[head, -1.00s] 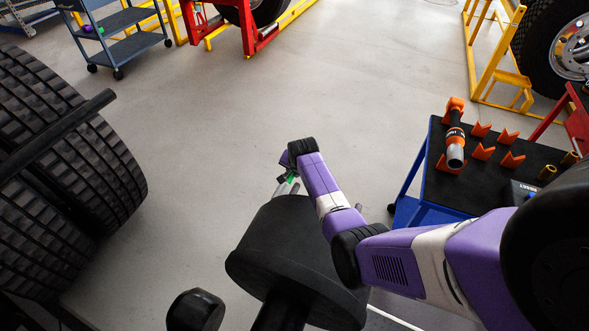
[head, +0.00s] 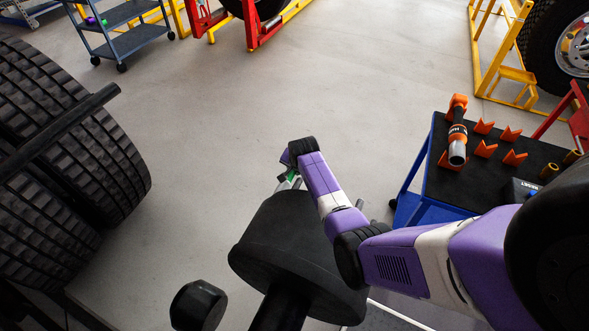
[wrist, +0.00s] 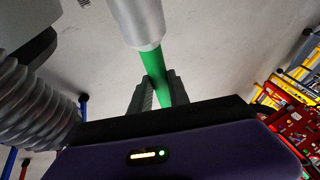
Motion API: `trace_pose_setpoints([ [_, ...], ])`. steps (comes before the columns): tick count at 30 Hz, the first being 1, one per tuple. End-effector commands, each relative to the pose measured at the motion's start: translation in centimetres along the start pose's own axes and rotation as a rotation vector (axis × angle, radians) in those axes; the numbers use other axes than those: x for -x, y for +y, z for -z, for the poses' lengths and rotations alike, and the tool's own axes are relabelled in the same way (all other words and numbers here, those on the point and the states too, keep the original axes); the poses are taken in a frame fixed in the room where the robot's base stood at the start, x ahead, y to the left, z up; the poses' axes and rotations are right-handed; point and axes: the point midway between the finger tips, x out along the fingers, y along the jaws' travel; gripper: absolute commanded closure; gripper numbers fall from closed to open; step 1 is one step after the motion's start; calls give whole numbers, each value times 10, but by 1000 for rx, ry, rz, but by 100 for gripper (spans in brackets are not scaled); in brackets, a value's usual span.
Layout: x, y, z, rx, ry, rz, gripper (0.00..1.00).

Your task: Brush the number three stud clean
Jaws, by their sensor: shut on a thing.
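My gripper (wrist: 158,92) is shut on a green handle (wrist: 158,73) that runs between its two dark fingers in the wrist view. A pale grey metal cylinder (wrist: 140,20) caps the handle at the top of that view; its far end is out of frame. I take this tool to be the brush, but no bristles show. In the head view my gripper (head: 290,178) is mostly hidden behind my wrist, with a bit of green showing. I cannot make out the number three stud in either view. A wheel with a bright hub (head: 572,50) stands far right, its stud numbers unreadable.
Large black tyres (head: 70,150) stand close at left. A blue cart (head: 433,190) at right carries a black-and-orange tool (head: 457,140), orange holders (head: 485,149) and brass-coloured sockets (head: 549,171). A grey-blue trolley (head: 135,45) and a red stand (head: 265,35) are at the back. The middle floor is clear.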

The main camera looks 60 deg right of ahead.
Motion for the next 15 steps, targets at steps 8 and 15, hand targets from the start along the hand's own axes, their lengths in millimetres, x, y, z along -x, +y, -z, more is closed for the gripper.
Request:
trace_pose_setpoints([
  [8, -2, 0, 4, -1, 1, 0, 100],
  [15, -7, 0, 16, -2, 2, 1, 100],
])
